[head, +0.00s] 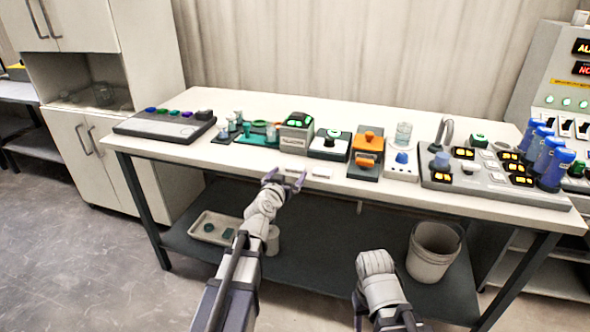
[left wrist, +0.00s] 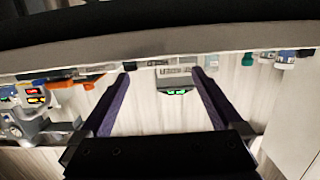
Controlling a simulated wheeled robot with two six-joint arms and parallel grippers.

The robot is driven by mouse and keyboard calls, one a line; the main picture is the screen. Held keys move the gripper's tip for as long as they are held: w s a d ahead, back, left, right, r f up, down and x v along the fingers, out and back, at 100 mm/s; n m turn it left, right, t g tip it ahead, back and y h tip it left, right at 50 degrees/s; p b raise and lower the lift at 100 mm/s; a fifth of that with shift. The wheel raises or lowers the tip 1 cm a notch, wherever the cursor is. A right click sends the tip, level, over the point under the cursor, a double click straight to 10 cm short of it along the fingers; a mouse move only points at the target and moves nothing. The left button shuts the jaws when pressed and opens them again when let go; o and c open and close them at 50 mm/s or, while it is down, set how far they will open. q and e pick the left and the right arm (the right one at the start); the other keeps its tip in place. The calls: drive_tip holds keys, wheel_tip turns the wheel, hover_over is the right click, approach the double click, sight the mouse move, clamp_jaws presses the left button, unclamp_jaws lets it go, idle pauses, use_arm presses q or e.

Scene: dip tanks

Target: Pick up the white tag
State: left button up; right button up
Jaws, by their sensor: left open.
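A small flat white piece (head: 320,171), which looks like the white tag, lies near the front edge of the table, just right of my left gripper. A second pale piece shows between the fingers, partly hidden by them. My left gripper (head: 286,177) is open and empty at the table's front edge, its fingers pointing towards the table. In the left wrist view the open fingers (left wrist: 163,72) stand apart, with the front edge and a green-lit box beyond them. My right arm shows at the lower right, but its jaws do not show.
On the table (head: 229,157), behind the left gripper, stand a green-lit box (head: 294,136), an orange device (head: 367,145) and a button panel (head: 472,178). A dark control board (head: 163,126) is at the left. Below, a shelf holds a tray (head: 212,229) and a bin (head: 432,255).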

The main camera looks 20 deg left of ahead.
sight(294, 167)
use_arm(q)
drive_tip(key=w, duration=0.4)
drive_tip(key=shift+w+d+f+b, duration=0.25)
drive_tip(key=shift+w+f+b, duration=0.05)
drive_tip(key=shift+f, duration=0.05)
drive_tip(key=shift+c, duration=0.4)
drive_tip(key=c, duration=1.2)
